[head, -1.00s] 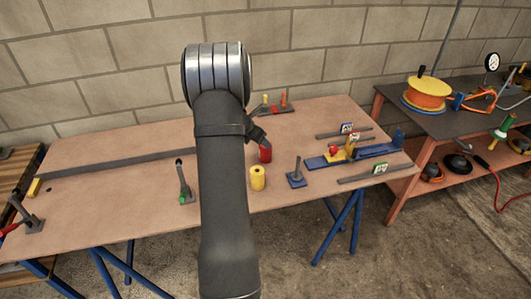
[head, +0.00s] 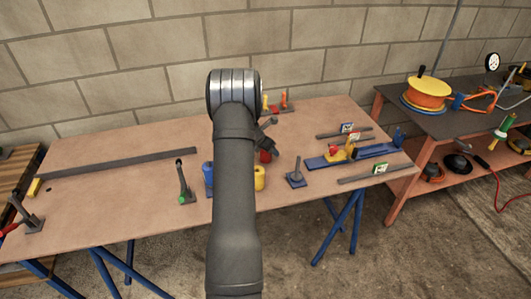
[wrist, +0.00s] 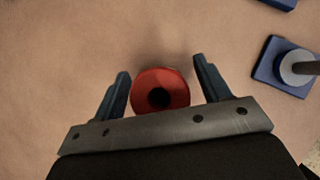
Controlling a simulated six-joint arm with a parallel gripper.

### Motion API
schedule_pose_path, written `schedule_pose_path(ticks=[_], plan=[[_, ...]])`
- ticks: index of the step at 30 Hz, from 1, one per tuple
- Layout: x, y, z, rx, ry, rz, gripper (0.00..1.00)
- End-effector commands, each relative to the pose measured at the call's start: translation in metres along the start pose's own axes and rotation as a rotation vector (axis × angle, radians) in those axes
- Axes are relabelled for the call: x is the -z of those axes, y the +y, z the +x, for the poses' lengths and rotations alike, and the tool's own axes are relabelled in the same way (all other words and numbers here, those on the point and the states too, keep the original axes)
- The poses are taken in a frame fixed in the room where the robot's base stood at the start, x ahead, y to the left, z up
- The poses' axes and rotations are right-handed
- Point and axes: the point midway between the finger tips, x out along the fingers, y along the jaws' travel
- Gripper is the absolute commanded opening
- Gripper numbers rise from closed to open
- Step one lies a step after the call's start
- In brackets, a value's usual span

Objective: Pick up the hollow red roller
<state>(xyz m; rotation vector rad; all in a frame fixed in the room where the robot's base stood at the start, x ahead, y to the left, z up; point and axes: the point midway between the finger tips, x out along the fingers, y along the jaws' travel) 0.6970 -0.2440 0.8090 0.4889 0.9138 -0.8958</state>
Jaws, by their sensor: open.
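The hollow red roller (wrist: 161,89) stands upright on the table, its dark centre hole showing in the wrist view. My gripper (wrist: 162,80) is open, with one finger on each side of the roller and a visible gap on both sides. In the head view the red roller (head: 265,156) is partly covered by my gripper (head: 268,145). I cannot tell the exact height of the fingers against the roller.
A yellow roller (head: 260,177) and a blue cylinder (head: 208,178) stand close to my arm. A blue base with a grey post (head: 296,176) is to the right. The blue and yellow jaw assembly (head: 350,155) lies further right.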

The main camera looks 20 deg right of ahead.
Motion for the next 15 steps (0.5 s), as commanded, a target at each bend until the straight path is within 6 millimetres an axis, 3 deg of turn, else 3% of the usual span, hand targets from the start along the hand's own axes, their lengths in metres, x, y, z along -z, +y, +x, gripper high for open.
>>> schedule_pose_path(ticks=[4,13,15], plan=[[-0.0001,-0.0001,-0.0003,0.000,0.000,0.000,0.69],[-0.0001,-0.0001,-0.0005,0.000,0.000,0.000,0.12],[-0.0006,0.0001,-0.0009,-0.001,-0.001,0.001,0.12]])
